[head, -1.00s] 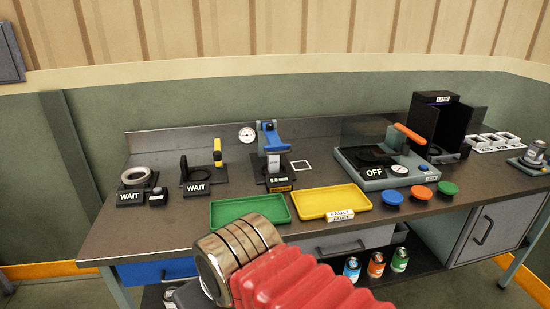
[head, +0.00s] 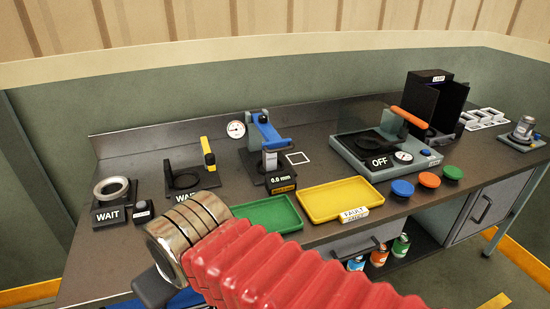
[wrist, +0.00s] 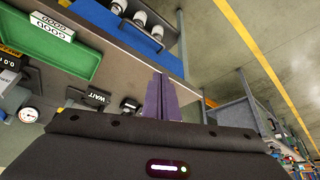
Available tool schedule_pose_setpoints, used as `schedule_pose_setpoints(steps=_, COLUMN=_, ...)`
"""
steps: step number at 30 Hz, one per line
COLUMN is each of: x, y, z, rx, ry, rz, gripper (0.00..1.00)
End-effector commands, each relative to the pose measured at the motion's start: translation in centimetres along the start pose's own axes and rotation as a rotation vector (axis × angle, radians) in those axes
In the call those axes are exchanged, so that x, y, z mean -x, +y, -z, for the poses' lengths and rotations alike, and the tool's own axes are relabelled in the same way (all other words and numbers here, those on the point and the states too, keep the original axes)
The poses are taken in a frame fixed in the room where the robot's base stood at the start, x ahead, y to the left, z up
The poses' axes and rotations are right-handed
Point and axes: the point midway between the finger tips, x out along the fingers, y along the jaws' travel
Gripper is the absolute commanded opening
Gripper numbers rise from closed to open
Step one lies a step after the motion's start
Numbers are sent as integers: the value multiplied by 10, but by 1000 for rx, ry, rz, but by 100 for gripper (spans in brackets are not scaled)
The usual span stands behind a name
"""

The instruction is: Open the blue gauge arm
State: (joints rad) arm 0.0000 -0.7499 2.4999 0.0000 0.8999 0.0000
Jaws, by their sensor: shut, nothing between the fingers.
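The blue gauge arm (head: 266,133) is on the gauge stand (head: 271,162) at the back of the workbench in the head view. It slopes down toward the front over the stand's grey post. The stand's display (head: 281,179) reads 0.0 mm. My gripper's fingers (wrist: 160,98) are shut and empty in the wrist view, over the bench's front edge, well apart from the gauge.
A green tray (head: 268,215) and a yellow tray (head: 340,199) lie in front of the gauge. A black stand with a yellow lever (head: 208,155) is left of it, and a ring on a WAIT stand (head: 112,190) further left. The grey OFF machine (head: 385,150) is right.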

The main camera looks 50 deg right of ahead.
Motion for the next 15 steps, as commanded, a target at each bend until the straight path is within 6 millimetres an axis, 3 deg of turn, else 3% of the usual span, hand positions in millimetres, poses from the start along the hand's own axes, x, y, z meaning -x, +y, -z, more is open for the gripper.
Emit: schedule_pose_setpoints(steps=15, x=-3, y=-1, z=-2, rx=-29, ry=-17, rz=13, gripper=0)
